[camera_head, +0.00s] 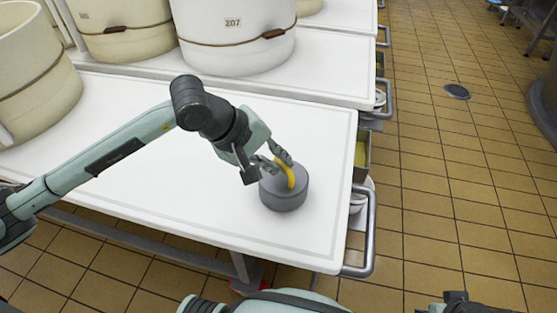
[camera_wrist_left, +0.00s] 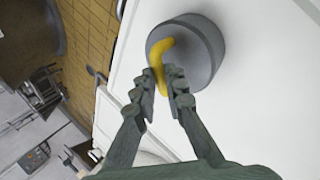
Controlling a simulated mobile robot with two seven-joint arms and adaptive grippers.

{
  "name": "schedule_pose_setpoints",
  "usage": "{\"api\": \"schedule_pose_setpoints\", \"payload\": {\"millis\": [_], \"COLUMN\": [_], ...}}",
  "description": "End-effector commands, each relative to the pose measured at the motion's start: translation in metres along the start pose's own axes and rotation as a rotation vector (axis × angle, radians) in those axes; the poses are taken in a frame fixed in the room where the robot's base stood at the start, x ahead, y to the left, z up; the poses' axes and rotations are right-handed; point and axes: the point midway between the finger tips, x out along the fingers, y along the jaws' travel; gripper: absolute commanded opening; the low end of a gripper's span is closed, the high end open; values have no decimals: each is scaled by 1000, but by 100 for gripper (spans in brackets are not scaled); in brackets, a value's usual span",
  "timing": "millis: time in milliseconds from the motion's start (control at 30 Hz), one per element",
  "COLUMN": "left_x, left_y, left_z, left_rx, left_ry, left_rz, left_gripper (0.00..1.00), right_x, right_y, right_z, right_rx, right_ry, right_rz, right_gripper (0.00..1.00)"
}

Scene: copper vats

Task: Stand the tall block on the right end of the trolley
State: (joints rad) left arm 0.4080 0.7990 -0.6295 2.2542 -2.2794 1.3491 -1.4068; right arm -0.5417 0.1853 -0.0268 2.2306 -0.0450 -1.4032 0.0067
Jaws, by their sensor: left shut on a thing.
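A round grey stone (camera_head: 284,190) with a curved yellow handle (camera_head: 291,176) is at the right end of the white trolley top (camera_head: 215,205), close to its near edge. It is upright; I cannot tell for sure whether it touches the top. My left gripper (camera_head: 279,163) is shut on the yellow handle, reaching in from the upper left. In the left wrist view, the fingers (camera_wrist_left: 164,88) close around the handle's end, and the stone (camera_wrist_left: 200,50) lies beyond them. No tall block shows in either view.
Large cream vats (camera_head: 238,55) stand on white tops behind, and another (camera_head: 28,75) stands at the left. A metal rail handle (camera_head: 371,235) sticks out at the trolley's right end. The trolley top left of the stone is clear. Tiled floor (camera_head: 450,180) lies open to the right.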

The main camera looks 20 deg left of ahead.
Motion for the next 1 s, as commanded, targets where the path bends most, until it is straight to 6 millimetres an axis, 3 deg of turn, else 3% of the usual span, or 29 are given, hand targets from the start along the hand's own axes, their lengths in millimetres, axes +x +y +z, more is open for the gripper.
{"api": "schedule_pose_setpoints", "payload": {"millis": [467,500,667,1000], "left_x": [0,0,0,0], "left_y": [2,2,1,-1], "left_z": [0,0,0,0], "left_rx": [2,2,2,-1], "left_ry": [2,2,2,-1], "left_rz": [9,9,6,-5], "left_gripper": [0,16,35,35], "right_x": [2,2,2,1], "right_y": [0,0,0,0], "right_z": [1,1,1,0], "right_rx": [0,0,0,0], "right_ry": [0,0,0,0], "right_rz": [0,0,0,0], "right_gripper": [40,40,40,40]}}
